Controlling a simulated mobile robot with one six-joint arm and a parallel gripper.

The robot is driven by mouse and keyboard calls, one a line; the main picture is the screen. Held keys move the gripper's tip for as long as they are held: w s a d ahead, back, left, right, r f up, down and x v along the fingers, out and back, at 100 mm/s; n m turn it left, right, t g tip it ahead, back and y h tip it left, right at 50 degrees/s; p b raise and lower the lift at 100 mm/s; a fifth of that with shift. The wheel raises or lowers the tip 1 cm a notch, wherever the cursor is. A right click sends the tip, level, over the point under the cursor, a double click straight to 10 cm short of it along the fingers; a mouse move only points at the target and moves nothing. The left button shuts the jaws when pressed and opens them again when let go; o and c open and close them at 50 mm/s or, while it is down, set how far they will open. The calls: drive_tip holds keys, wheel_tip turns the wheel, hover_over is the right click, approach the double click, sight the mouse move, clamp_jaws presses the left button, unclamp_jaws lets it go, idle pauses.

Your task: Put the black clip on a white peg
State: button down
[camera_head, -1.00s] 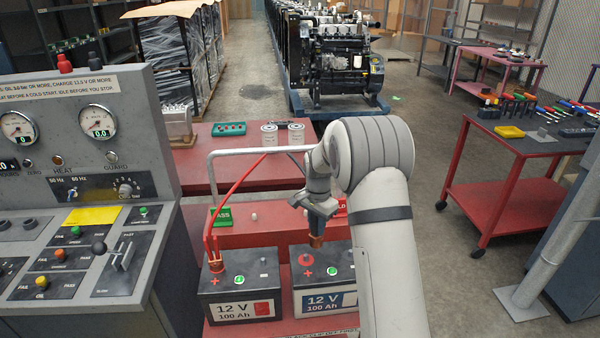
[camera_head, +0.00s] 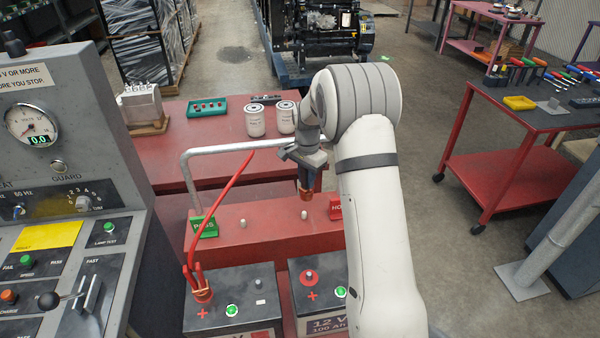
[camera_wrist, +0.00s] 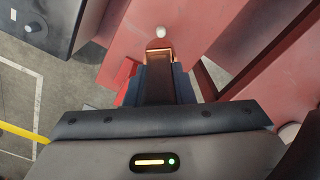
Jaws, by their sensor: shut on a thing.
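My gripper (camera_head: 305,165) is shut on the black clip (camera_head: 306,184), which points down with its copper-coloured jaws at the bottom. In the wrist view, the clip (camera_wrist: 159,82) lies between my fingers, with its copper end toward a white peg (camera_wrist: 160,32).
Two batteries stand in front of the box: the left one (camera_head: 215,314) has a red clip (camera_head: 202,290) on it, the right one (camera_head: 330,322) is partly hidden by my arm. A grey rail (camera_head: 225,149) runs behind. Green (camera_head: 204,227) and red (camera_head: 335,208) signs flank the pegs.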

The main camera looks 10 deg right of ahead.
drive_tip(key=shift+s+a+f+b, duration=0.1)
drive_tip(key=shift+a+f+b, duration=0.1)
drive_tip(key=shift+f+b, duration=0.4)
drive_tip(key=shift+a+f+b, duration=0.15)
drive_tip(key=shift+f+b, duration=0.05)
drive_tip(key=shift+f, duration=0.65)
drive_tip(key=b, duration=0.4)
hover_over(304, 212)
drive_tip(key=shift+f, duration=2.9)
drive_tip(key=c, duration=1.2)
unclamp_jaws()
drive_tip(key=shift+o, duration=0.2)
drive_tip(key=shift+r+b, duration=0.4)
drive_tip(key=shift+r, duration=3.5)
drive_tip(key=shift+r, duration=0.1)
